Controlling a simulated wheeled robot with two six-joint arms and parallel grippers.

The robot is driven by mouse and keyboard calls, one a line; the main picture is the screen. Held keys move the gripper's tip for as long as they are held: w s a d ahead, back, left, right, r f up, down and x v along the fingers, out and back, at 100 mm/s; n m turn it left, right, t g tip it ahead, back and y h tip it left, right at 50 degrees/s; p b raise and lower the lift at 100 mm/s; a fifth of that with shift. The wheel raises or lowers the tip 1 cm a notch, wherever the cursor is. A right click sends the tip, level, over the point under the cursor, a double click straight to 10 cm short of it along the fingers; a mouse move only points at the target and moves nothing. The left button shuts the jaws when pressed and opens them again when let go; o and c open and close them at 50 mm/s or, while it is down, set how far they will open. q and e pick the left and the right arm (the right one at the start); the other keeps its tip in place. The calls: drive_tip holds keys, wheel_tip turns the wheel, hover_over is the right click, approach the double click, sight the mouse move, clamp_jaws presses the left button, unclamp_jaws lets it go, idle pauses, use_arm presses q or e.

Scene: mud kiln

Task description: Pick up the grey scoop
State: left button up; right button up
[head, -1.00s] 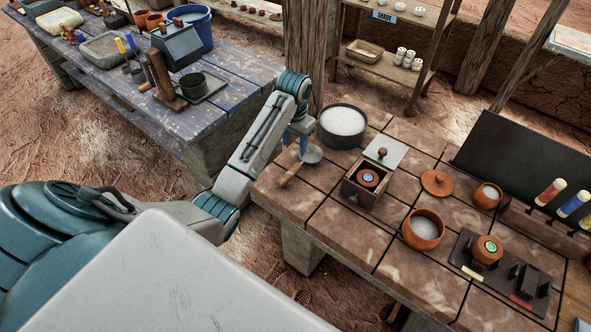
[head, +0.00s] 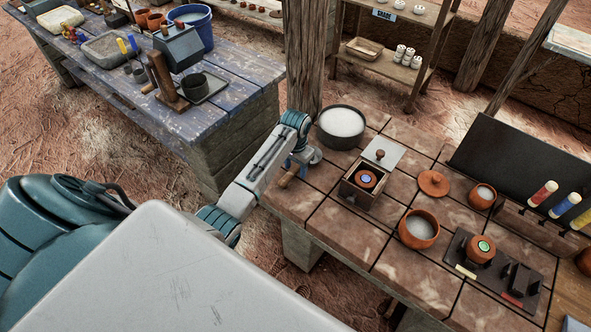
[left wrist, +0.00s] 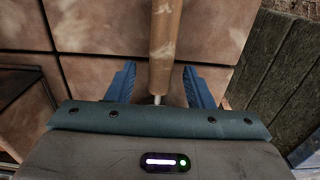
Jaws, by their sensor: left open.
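The grey scoop lies on the tiled table near its left edge. Its round grey bowl (head: 314,155) shows in the head view beside my left arm, and its wooden handle (head: 289,177) points to the front left. My left gripper (head: 292,164) is low over the scoop, partly hidden by its own wrist. In the left wrist view the open blue fingers (left wrist: 160,84) stand on either side of the wooden handle (left wrist: 165,40), with gaps on both sides. The bowl is hidden in that view.
A dark pot of white powder (head: 341,125) stands just behind the scoop. A wooden box (head: 357,196) holding a clay jar stands to the right. Clay pots, a lid (head: 433,183) and a black tray (head: 467,258) are further right. A blue table (head: 240,84) stands behind my arm.

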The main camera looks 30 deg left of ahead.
use_arm(q)
drive_tip(key=c, duration=1)
clamp_jaws()
